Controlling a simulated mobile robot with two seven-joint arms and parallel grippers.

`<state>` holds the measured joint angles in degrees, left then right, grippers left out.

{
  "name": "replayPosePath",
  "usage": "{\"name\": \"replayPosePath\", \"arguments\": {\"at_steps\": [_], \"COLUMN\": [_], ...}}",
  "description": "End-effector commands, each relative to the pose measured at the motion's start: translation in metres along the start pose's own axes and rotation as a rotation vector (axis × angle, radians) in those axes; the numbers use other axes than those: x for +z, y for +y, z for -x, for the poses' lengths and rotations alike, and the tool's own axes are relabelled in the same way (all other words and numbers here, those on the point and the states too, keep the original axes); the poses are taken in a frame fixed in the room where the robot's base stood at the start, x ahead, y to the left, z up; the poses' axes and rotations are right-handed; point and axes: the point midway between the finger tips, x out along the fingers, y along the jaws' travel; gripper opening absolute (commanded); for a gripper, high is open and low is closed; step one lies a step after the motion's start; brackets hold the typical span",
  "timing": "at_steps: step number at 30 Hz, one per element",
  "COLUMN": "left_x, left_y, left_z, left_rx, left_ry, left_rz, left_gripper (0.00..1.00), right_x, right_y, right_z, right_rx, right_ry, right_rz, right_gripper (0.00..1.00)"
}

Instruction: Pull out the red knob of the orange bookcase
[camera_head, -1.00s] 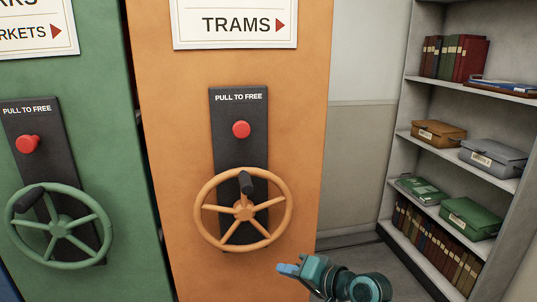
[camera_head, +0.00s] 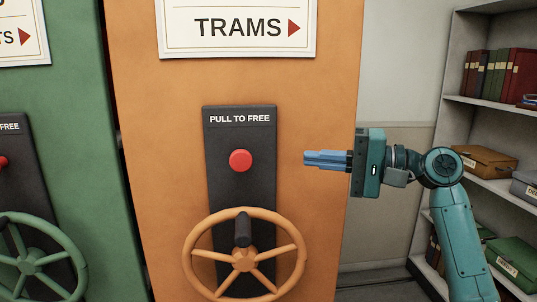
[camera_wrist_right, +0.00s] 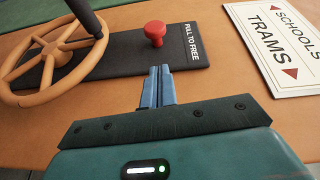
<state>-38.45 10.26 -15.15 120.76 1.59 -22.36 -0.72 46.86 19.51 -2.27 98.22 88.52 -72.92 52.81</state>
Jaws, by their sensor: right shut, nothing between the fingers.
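The orange bookcase (camera_head: 330,120) stands straight ahead with a black panel marked PULL TO FREE (camera_head: 225,190). The red knob (camera_head: 240,160) sticks out of that panel, above the orange handwheel (camera_head: 195,262). My right gripper (camera_head: 307,160) is to the right of the knob in the head view, at about its height, with its blue fingers together and empty. In the right wrist view the red knob (camera_wrist_right: 155,31) is beyond the fingertips (camera_wrist_right: 160,70), with a gap between. My left gripper is not in view.
A green bookcase (camera_head: 75,120) with its own red knob (camera_head: 3,162) and green wheel (camera_head: 70,255) stands at the left. Open grey shelves (camera_head: 470,110) with books and boxes stand at the right. The orange wheel's dark handle (camera_head: 242,228) juts out below the knob.

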Motion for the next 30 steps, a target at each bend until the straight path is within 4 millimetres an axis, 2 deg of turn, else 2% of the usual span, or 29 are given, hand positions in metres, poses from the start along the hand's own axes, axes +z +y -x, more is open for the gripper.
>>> {"name": "replayPosePath", "arguments": {"at_steps": [8, 11, 21, 25, 30], "left_x": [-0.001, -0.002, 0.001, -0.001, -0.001], "left_y": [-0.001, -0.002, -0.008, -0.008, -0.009], "left_z": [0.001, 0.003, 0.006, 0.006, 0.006], "left_rx": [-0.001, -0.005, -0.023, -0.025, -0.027], "left_ry": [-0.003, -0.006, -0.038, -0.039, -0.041], "left_rz": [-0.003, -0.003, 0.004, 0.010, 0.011], "left_gripper": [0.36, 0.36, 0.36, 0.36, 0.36], "right_x": [0.000, 0.000, 0.001, 0.000, 0.000], "right_y": [0.000, -0.001, -0.001, -0.001, 0.001], "right_z": [-0.007, -0.020, -0.080, -0.094, -0.101], "right_rx": [0.000, 0.000, 0.000, 0.001, 0.002], "right_ry": [-0.001, -0.001, -0.001, 0.001, 0.002], "right_rz": [-0.001, -0.001, 0.001, 0.001, 0.001], "right_gripper": [0.00, 0.00, 0.00, 0.00, 0.00]}}
